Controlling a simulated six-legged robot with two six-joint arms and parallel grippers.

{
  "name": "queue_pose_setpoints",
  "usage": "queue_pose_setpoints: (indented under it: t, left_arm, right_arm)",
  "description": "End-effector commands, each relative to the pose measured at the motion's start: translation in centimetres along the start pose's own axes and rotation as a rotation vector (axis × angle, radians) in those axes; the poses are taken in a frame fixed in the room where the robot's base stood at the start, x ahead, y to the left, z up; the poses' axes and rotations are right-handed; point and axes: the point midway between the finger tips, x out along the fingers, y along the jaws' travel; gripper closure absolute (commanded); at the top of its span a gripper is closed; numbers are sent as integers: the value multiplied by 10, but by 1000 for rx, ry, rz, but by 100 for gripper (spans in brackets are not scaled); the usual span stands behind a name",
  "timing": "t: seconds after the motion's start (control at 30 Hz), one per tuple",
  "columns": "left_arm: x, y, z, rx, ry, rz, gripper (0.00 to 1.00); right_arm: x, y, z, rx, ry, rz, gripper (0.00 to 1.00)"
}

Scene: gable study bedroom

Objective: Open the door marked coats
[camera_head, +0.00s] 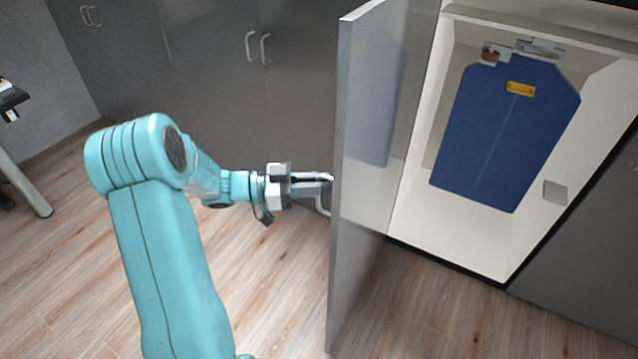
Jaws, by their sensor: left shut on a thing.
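A grey cupboard door (375,130) stands swung well out from its cupboard (411,217), with its edge turned toward me. Its inner face shows, and its outer face is hidden, so I cannot read a marking on it. My left gripper (325,184) reaches in from the left and is shut on the door's handle (321,206), which is mostly hidden behind the fingers. Inside the cupboard hangs a blue garment-shaped thing (505,130) with a yellow label (521,89). My right gripper is not in view.
More grey cupboard doors (215,90) with pale handles stand shut behind my arm, and another grey panel (585,250) is at the right. A dark table edge with a pale leg (22,185) is at the far left. The wooden floor (80,280) is clear.

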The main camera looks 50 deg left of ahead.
Motion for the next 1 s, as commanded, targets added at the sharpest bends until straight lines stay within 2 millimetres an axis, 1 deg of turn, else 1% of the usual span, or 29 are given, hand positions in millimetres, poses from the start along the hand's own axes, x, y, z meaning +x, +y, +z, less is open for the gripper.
queue_pose_setpoints:
  t: [0.4, 0.43, 0.47, 0.67, 0.8, 0.87, 0.97, 1.0]
  left_arm:
    - [-1, -1, -2, 0, 3, -2, 100]
    - [-1, -2, -2, 0, 3, -2, 74]
    - [-1, -2, -2, 0, 2, -2, 71]
    - [-2, -2, -1, 0, 1, -1, 71]
    - [-7, -2, 0, 1, 1, -3, 71]
    - [-14, -2, 0, 1, 0, -3, 71]
    - [-34, -3, 0, 1, -1, -6, 71]
    - [-44, -3, 1, 1, -1, -8, 71]
  right_arm:
    - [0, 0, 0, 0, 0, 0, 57]
    - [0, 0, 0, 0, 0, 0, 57]
    - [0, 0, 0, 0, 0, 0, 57]
    - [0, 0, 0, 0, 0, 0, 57]
    - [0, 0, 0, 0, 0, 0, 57]
    - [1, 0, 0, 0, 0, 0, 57]
    - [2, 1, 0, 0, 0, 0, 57]
    - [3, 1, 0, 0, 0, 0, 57]
